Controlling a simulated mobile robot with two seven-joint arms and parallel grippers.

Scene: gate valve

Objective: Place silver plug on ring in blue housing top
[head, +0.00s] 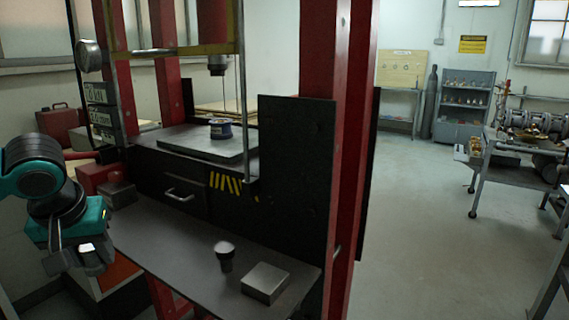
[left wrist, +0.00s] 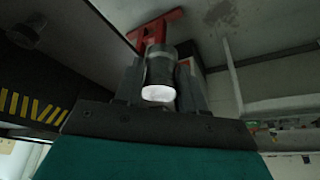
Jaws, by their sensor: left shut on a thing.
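The blue housing (head: 221,131) stands on the grey press plate, a dark ring-like opening showing at its top. My left gripper (head: 84,258) is at the left, in front of the press and well away from the housing. It is shut on a silver cylindrical piece, apparently the silver plug (head: 87,247). In the left wrist view the plug (left wrist: 159,76) sits between the two fingers (left wrist: 160,88), with its bright round end facing the camera. The ring itself is too small to make out. My right gripper is not in view.
The press ram (head: 217,66) hangs above the housing, and the grey plate (head: 180,142) is otherwise clear. Red posts (head: 345,190) and a black panel (head: 297,180) stand right of the plate.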

